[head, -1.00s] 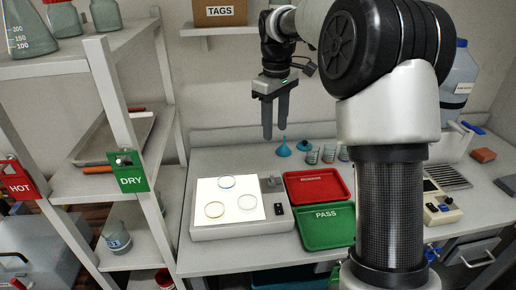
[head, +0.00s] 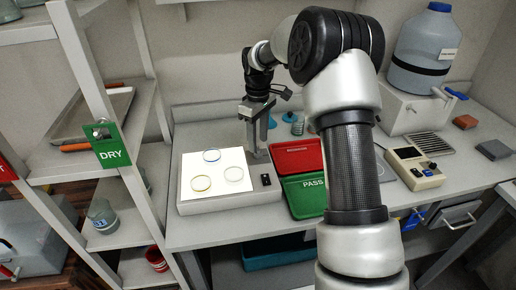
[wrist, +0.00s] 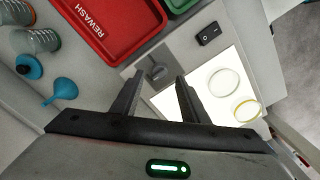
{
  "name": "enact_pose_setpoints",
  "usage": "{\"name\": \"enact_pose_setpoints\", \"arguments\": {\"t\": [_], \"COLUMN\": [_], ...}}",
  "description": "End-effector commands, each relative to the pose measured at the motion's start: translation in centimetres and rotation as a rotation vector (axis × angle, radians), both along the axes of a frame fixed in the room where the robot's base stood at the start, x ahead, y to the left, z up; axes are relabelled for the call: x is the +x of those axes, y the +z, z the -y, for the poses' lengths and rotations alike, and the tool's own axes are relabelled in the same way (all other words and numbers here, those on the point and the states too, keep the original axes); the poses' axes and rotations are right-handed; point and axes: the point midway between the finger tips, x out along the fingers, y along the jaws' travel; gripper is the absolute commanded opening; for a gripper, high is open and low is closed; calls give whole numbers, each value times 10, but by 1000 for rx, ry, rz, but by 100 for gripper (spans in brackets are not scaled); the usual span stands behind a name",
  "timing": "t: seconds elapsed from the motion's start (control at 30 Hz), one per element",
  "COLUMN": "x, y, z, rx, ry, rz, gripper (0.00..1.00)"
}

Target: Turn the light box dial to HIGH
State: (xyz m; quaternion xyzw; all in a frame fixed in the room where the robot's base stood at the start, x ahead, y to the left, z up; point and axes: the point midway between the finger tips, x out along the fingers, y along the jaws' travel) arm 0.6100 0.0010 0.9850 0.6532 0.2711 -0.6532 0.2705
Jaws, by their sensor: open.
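The light box (head: 187,201) stands on the bench with a bright white panel (head: 217,170) carrying three round glass dishes. A grey dial (wrist: 157,71) is at the back right corner of the box, beside the panel; in the head view my fingers largely cover it. My gripper (head: 257,150) is open, pointing down over that corner. In the wrist view, the dial shows between the two fingertips (wrist: 160,75), apart from both. Whether the fingers reach down around it, and the dial's setting marks, I cannot tell.
A black rocker switch (head: 266,180) sits on the box in front of the dial. The red REWASH tray (head: 297,156) and green PASS tray (head: 305,194) lie close on the right. A blue funnel (wrist: 65,90) and small glasses stand behind. A shelf rack is on the left.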

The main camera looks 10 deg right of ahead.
Motion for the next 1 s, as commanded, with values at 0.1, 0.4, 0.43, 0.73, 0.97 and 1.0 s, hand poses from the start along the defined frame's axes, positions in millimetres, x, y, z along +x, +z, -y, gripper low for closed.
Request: {"name": "enact_pose_setpoints", "arguments": {"t": [0.1, 0.4, 0.43, 0.73, 0.97, 1.0], "x": [0, 0, 0, 0, 0, 0], "y": [-20, -37, -37, -37, -37, -37], "z": [0, 0, 0, 0, 0, 0], "rx": [-1, 0, 0, 0, 0, 0], "ry": [-1, -1, -1, -1, -2, -5], "rz": [-2, 0, 0, 1, 1, 1], "gripper": [41, 41, 41, 20, 0, 0]}}
